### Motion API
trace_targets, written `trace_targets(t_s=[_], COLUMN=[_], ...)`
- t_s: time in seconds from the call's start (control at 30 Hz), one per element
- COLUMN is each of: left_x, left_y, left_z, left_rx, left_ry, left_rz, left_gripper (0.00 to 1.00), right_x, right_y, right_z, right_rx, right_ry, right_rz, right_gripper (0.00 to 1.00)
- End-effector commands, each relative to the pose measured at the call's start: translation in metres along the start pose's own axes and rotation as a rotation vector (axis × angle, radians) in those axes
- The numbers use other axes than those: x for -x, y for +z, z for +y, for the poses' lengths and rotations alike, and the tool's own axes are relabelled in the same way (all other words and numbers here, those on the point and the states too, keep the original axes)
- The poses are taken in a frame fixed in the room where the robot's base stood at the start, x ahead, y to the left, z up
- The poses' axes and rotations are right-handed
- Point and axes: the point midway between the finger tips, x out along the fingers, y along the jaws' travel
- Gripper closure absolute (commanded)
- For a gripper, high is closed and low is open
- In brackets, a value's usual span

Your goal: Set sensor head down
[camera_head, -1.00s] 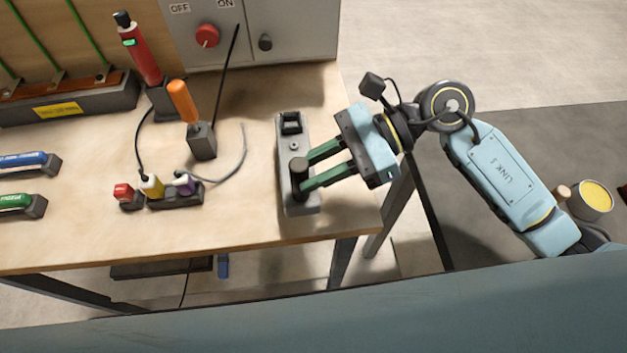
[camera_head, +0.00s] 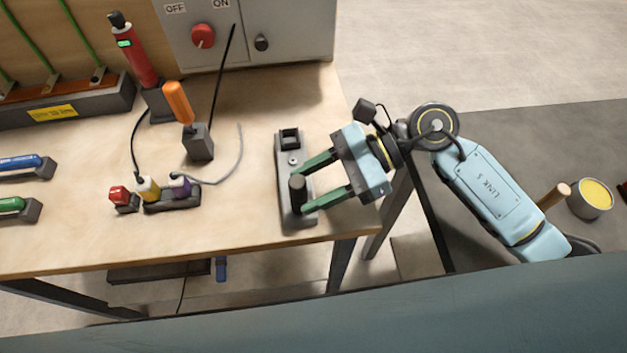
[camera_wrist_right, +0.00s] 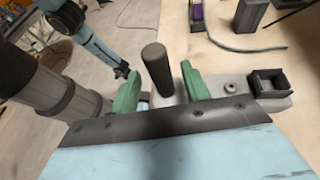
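A dark cylinder, which I take as the sensor head (camera_head: 298,187), stands upright at the near end of a grey base plate (camera_head: 295,220) near the table's right edge. My right gripper (camera_head: 309,189) reaches in from the right with its green fingers spread. In the right wrist view the cylinder (camera_wrist_right: 157,68) stands between the fingertips (camera_wrist_right: 160,85), with a gap on both sides. Its foot is partly hidden by the gripper. A pale blue arm end at the upper left of the wrist view seems to be my left one (camera_wrist_right: 122,68); its fingers cannot be made out.
A dark square socket (camera_head: 290,138) sits at the plate's far end. To the left are an orange-handled tool in a block (camera_head: 200,142), a grey cable, and small coloured plugs (camera_head: 160,195). A control box (camera_head: 270,35) stands behind. Table between cable and plate is clear.

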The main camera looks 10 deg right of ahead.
Motion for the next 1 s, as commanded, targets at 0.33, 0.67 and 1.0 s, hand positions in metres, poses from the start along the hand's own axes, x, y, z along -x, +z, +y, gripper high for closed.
trace_targets(t_s=[0.33, 0.67, 1.0], left_x=[0.004, -0.002, -0.007], left_y=[-0.002, -0.004, 0.000], left_z=[-0.001, 0.000, -0.005], left_rx=[0.000, 0.001, -0.004], left_ry=[-0.001, 0.000, -0.006], left_rz=[0.003, 0.008, 0.001], left_gripper=[0.64, 0.64, 0.64], right_x=[0.001, 0.062, 0.115], right_y=[0.003, 0.001, 0.002], right_z=[0.000, -0.001, 0.000], right_rx=[0.000, -0.001, -0.002], right_ry=[0.000, -0.003, -0.001], right_rz=[0.000, 0.006, 0.002], right_gripper=[0.54, 0.54, 0.54])
